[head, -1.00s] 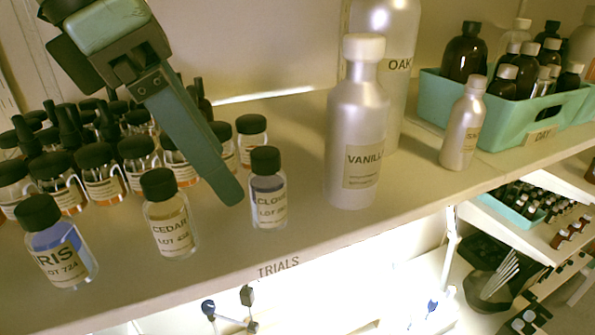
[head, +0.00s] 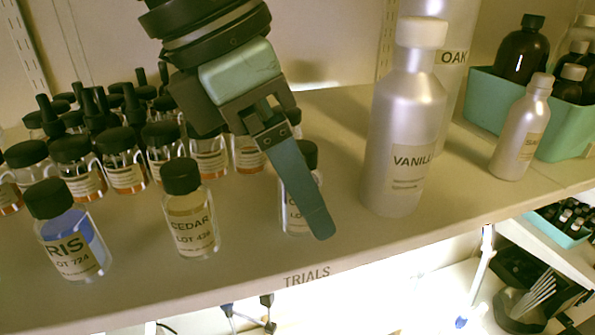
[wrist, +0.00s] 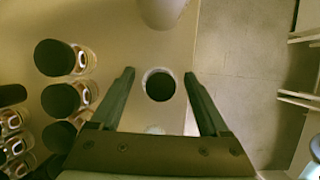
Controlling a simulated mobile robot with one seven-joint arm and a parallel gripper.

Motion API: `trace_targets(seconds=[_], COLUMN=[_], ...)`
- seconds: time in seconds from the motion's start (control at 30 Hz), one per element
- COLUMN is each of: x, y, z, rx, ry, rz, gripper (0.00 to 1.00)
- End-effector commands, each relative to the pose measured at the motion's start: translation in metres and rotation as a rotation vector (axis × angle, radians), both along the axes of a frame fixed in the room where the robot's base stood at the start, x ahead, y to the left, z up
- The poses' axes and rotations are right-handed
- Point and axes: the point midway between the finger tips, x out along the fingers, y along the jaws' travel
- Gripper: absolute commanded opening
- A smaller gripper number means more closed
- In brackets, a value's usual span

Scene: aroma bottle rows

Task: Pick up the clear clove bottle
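The clear clove bottle (head: 288,222) has a black cap and a pale label and stands upright near the shelf's front edge. My gripper (head: 320,232) is over it in the head view, and one green finger covers much of its front and label. In the wrist view, the clove bottle's round black cap (wrist: 160,86) lies between the two spread fingers, with a gap on each side. My gripper (wrist: 158,73) is open and holds nothing. Its exact height against the bottle is hard to tell.
The silver VANILLA bottle (head: 405,130) stands close to the right. The CEDAR bottle (head: 190,215) and the blue-filled IRIS bottle (head: 68,235) stand to the left. Several dark-capped bottles (head: 122,165) crowd behind. The shelf edge (head: 240,285) is in front.

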Motion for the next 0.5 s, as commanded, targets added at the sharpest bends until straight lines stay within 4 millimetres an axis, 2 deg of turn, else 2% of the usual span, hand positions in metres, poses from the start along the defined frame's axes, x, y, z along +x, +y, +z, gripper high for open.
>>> trace_targets(seconds=[0.03, 0.07, 0.4, 0.5], x=[0.0000, 0.0000, 0.0001, 0.0000], y=[-0.0002, -0.0002, 0.0000, 0.0000], z=[0.0003, 0.0003, 0.0000, 0.0001], rx=[0.000, 0.000, 0.001, 0.001], ry=[0.000, 0.000, 0.000, 0.000], rz=[-0.001, -0.001, -0.001, -0.001], gripper=[0.69, 0.64, 0.03, 0.00])
